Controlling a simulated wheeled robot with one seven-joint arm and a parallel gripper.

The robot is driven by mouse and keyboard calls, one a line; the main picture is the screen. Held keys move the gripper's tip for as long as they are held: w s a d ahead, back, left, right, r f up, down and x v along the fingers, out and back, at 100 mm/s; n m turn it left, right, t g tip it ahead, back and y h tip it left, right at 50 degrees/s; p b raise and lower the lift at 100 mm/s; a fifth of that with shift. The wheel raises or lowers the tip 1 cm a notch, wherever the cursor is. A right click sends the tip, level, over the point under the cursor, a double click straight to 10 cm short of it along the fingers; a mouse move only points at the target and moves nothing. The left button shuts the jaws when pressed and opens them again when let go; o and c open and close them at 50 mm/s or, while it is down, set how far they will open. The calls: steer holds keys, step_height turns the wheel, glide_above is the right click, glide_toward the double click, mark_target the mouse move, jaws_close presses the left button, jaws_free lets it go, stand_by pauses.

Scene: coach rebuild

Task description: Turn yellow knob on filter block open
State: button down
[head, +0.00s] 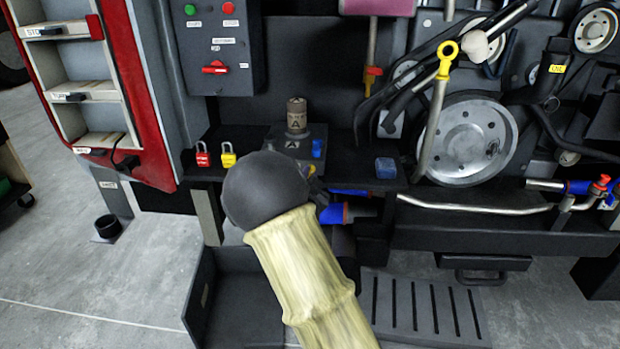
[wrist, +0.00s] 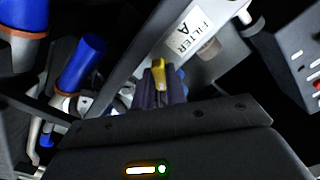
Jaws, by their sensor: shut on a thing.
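The filter block (wrist: 150,50) shows in the wrist view as a grey body with a white label reading "FILTER A" (wrist: 190,32). The yellow knob (wrist: 159,70) is between the fingers of my gripper (wrist: 161,88), which is shut on it. In the head view the filter block (head: 292,140) stands on the dark shelf, with a tan canister marked A on top. My arm covers most of the knob there; a small bit of yellow shows beside the arm's dark round joint. My gripper's fingers are hidden in the head view. The knob's exact turn angle is hard to tell.
A red padlock (head: 202,154) and a yellow padlock (head: 228,155) stand on the shelf to the left. Blue-ended pipes (head: 334,213) lie close below the block. A blue box (head: 386,168) sits to the right. A control box (head: 213,50) is behind.

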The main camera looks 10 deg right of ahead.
steer(key=shift+w+r+m+b, duration=0.1)
steer(key=shift+m+b, duration=2.1)
steer(key=shift+b, duration=0.3)
steer(key=shift+a+r, duration=0.1)
steer(key=shift+m+b, duration=2.2)
steer(key=shift+b, duration=0.7)
steer(key=shift+m+b, duration=0.9)
steer(key=shift+b, duration=0.1)
steer(key=c, duration=1.2)
jaws_free()
steer(key=shift+c, duration=0.2)
steer(key=shift+f, duration=0.45)
